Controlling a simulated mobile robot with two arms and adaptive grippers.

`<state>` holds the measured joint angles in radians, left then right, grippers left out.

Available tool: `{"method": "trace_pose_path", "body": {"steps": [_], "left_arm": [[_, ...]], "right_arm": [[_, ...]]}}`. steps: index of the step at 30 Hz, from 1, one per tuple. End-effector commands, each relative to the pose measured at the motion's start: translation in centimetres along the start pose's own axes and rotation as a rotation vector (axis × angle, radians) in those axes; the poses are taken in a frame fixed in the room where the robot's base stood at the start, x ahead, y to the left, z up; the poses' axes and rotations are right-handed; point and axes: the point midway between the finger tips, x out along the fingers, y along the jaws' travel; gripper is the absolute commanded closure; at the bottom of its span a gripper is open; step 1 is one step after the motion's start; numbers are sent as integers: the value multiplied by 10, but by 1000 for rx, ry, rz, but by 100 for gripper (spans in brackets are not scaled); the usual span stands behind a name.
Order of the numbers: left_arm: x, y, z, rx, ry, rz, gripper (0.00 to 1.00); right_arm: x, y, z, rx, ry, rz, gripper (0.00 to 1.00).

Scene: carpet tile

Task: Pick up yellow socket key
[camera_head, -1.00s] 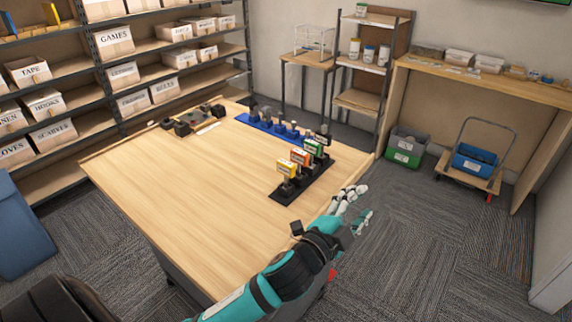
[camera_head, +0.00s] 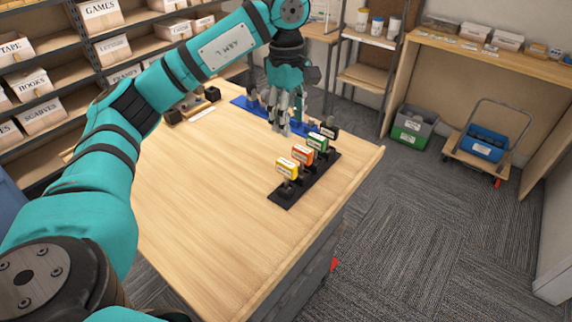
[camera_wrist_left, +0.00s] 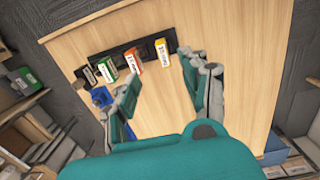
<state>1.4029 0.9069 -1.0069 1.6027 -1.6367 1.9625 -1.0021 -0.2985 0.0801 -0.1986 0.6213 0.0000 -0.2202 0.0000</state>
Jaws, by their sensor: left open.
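The yellow socket key (camera_head: 287,168) stands upright at the near end of a black holder (camera_head: 279,198) on the table, beside orange (camera_head: 303,153), green (camera_head: 317,141) and black (camera_head: 329,128) keys. In the left wrist view the yellow key (camera_wrist_left: 161,52) is at the right end of the row. My left gripper (camera_head: 283,128) points down, open and empty, above the table behind the row. In the wrist view its fingers (camera_wrist_left: 158,76) are spread apart, with the yellow key beyond the gap between them. My right gripper is not in view.
A blue holder (camera_head: 240,102) with dark pieces lies behind, partly hidden by my left gripper. A dark fixture (camera_head: 190,106) sits at the table's far left. The wooden table (camera_head: 200,190) is clear in the middle and front.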

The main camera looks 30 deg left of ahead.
Motion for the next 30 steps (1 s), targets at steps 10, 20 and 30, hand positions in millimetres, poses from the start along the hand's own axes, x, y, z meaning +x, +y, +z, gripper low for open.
{"method": "trace_pose_path", "body": {"steps": [10,20,30], "left_arm": [[41,-7,-16,-9,48,-25,54],[100,-7,-19,-11,49,-22,54],[130,-5,-20,-12,47,-24,54]], "right_arm": [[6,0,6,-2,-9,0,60],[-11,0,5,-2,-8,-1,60],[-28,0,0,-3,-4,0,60]]}}
